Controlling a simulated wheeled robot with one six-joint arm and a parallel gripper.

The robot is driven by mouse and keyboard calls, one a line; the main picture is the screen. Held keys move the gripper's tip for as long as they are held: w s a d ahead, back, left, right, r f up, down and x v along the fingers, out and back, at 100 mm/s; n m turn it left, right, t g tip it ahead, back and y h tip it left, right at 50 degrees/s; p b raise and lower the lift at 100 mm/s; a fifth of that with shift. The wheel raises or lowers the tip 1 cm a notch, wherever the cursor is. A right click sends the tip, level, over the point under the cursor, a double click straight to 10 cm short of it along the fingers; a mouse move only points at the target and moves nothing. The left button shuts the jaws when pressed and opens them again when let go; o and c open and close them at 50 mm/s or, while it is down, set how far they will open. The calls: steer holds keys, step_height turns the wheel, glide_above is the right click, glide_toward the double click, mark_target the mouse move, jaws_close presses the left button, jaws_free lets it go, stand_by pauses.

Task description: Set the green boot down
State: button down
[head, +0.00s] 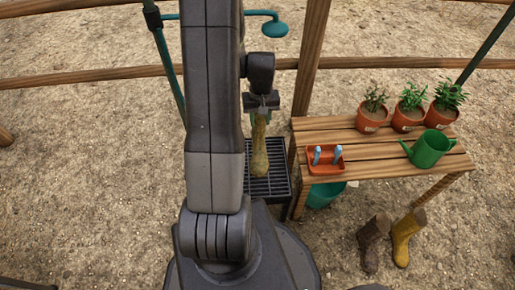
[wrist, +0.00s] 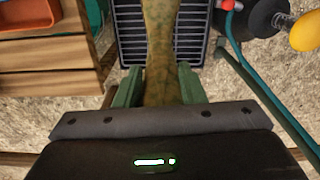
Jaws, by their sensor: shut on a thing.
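My gripper (head: 262,103) is shut on the green boot (head: 260,150), a mottled olive-green boot hanging upright below the jaws. In the wrist view the gripper (wrist: 155,88) has its two green fingers on either side of the boot (wrist: 162,50). The boot is over a black slatted grate (head: 280,186), which also shows in the wrist view (wrist: 131,30). I cannot tell whether the boot's lower end touches the grate.
A wooden bench (head: 365,160) stands to the right with potted plants (head: 408,115), a green watering can (head: 430,149) and an orange tray (head: 325,160). A teal bucket (head: 324,193) is under it. A brown boot (head: 373,243) and a yellow boot (head: 406,238) stand on the ground. A green shower pipe (head: 165,60) rises behind my arm.

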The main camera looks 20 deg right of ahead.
mark_target(260, 132)
step_height(260, 132, down, 7)
steer(key=shift+f+b, duration=0.15)
steer(key=shift+b, duration=0.75)
steer(key=c, duration=0.9)
jaws_free()
step_height(260, 132, up, 12)
steer(key=p, duration=0.3)
steer(key=shift+p, duration=0.35)
